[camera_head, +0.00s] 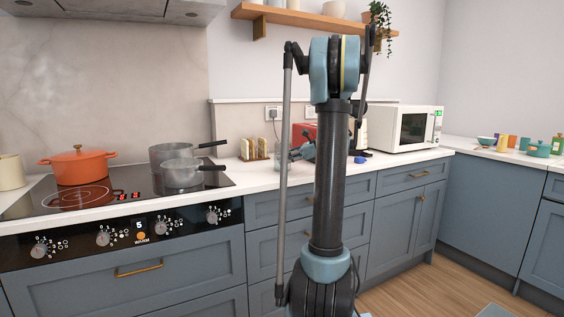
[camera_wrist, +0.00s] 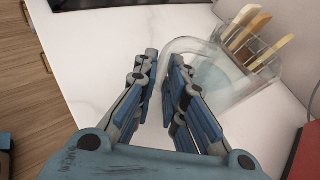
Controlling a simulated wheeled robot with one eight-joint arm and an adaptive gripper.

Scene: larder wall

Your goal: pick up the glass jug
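The clear glass jug (camera_wrist: 212,78) stands on the white worktop in the wrist view, just right of my fingers. Its curved handle (camera_wrist: 180,45) arches leftward and comes down between the two fingers. My gripper (camera_wrist: 165,60) is open, with its blue-grey fingers on either side of the handle and a narrow gap between them. I cannot tell whether a finger touches the glass. In the head view, my gripper (camera_head: 298,153) is low over the counter, left of my arm's column; the jug (camera_head: 282,156) shows there only faintly, partly hidden.
A toast rack with slices (camera_wrist: 248,38) stands right beside the jug. A red appliance (camera_wrist: 306,155) is at the lower right. The hob with pots (camera_head: 180,172) is to the left, and a microwave (camera_head: 405,128) to the right. Worktop left of the gripper is clear.

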